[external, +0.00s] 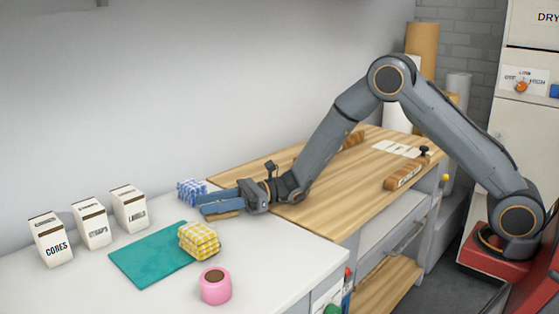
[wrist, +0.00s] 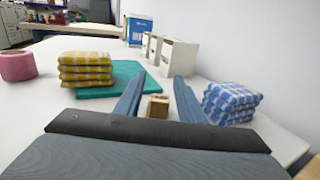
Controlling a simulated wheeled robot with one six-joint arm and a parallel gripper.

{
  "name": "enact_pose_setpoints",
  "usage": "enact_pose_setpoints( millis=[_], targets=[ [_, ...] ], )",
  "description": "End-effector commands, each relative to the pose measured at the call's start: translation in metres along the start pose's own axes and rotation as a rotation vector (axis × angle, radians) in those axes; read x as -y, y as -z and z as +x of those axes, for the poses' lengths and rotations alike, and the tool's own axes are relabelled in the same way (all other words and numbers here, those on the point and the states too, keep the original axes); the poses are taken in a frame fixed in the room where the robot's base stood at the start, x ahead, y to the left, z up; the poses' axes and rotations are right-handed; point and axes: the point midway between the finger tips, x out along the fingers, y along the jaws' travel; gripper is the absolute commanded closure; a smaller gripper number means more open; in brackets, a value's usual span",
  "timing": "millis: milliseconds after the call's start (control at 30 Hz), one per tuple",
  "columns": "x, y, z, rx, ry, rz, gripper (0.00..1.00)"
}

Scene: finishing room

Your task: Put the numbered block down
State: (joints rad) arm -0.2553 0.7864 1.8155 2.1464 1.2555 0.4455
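The numbered block, a small tan wooden block (wrist: 157,106), shows between my two fingers in the wrist view. Bare white gaps show on both sides of it, so neither finger appears to touch it. It appears to rest on the white worktop (wrist: 30,110), but its underside is hard to make out. No number is readable on it. My gripper (wrist: 160,88) is open. In the external view my gripper (external: 215,203) reaches left, low over the white worktop near the wooden bench edge. The block cannot be clearly told apart from the fingers there.
A blue checked cloth stack (external: 190,190) is close behind my gripper. A teal mat (external: 145,262) lies to the left, with a yellow checked cloth stack (external: 199,241) at its right edge. A pink tape roll (external: 216,287) stands in front. Three white boxes, one marked CORES (external: 53,247), stand farther left.

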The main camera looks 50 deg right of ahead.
Motion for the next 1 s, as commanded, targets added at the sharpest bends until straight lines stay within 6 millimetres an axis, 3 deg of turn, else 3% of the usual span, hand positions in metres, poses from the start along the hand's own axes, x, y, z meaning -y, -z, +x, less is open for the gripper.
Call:
enact_pose_setpoints(
  millis=[300, 500, 700, 1000],
  targets=[
    [0.002, -0.001, -0.064, 0.0, 0.004, 0.0, 0.65],
    [0.001, 0.0, -0.097, 0.0, 0.003, 0.0, 0.65],
    [0.0, 0.0, -0.111, 0.0, 0.001, 0.0, 0.65],
    [0.0, 0.0, -0.112, 0.0, 0.0, 0.0, 0.65]
  ],
)
